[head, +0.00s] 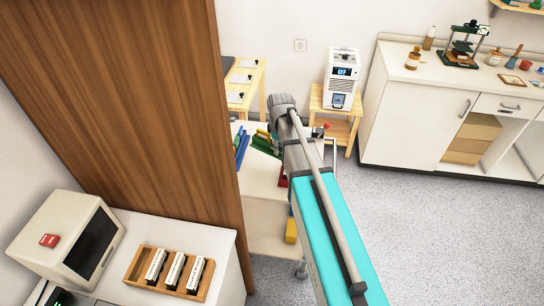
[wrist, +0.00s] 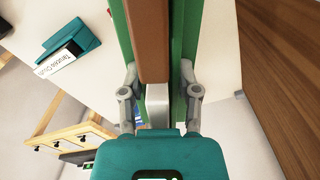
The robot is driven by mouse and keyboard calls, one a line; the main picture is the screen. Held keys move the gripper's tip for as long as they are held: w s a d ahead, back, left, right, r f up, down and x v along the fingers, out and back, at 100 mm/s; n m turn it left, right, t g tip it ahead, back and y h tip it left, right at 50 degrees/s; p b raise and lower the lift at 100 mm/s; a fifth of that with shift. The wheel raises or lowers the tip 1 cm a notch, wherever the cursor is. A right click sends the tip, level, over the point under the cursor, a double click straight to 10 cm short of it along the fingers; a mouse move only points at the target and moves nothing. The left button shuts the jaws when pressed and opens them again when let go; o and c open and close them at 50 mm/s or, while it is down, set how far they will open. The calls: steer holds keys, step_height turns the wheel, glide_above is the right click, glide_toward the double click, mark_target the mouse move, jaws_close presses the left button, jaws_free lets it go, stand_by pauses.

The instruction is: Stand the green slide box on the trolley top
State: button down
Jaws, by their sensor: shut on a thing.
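In the wrist view, my gripper (wrist: 158,82) is shut on the green slide box (wrist: 178,50), with one finger on each side. A brown strip runs along the middle of the green, with a pale part near my palm. In the head view the green box (head: 264,142) shows tilted beside my wrist, partly hidden by my arm. The white trolley top (head: 256,172) lies around and below it. I cannot tell whether the box touches the top.
A teal box with a white label (wrist: 70,50) lies on the white surface in the wrist view. A blue item (head: 241,145) stands left of the green box. A tall wooden panel (head: 130,110) closes off the left. A yellow item (head: 291,230) is lower down.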

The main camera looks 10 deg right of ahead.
steer(key=shift+a, duration=0.1)
steer(key=m, duration=0.2)
steer(key=a+m, duration=0.1)
steer(key=m, duration=0.1)
steer(key=a+m, duration=0.1)
steer(key=m, duration=0.1)
steer(key=shift+s+a, duration=0.15)
steer(key=shift+s, duration=0.2)
steer(key=m, duration=0.2)
steer(key=a+m, duration=0.1)
steer(key=m, duration=0.1)
steer(key=a+m, duration=0.1)
steer(key=m, duration=0.2)
steer(key=shift+s+a+r, duration=0.15)
steer(key=shift+s+a, duration=0.1)
steer(key=shift+s, duration=0.15)
steer(key=w+f+b, duration=0.2)
steer(key=w, duration=0.2)
steer(key=w+f+b, duration=0.3)
steer(key=w, duration=0.1)
steer(key=w+f+b, duration=0.2)
steer(key=w+f, duration=0.1)
steer(key=w, duration=0.1)
steer(key=shift+w+d+b, duration=0.1)
steer(key=shift+d+b, duration=0.25)
steer(key=shift+d, duration=0.05)
steer(key=shift+w+f+b, duration=0.5)
steer(key=shift+f, duration=0.05)
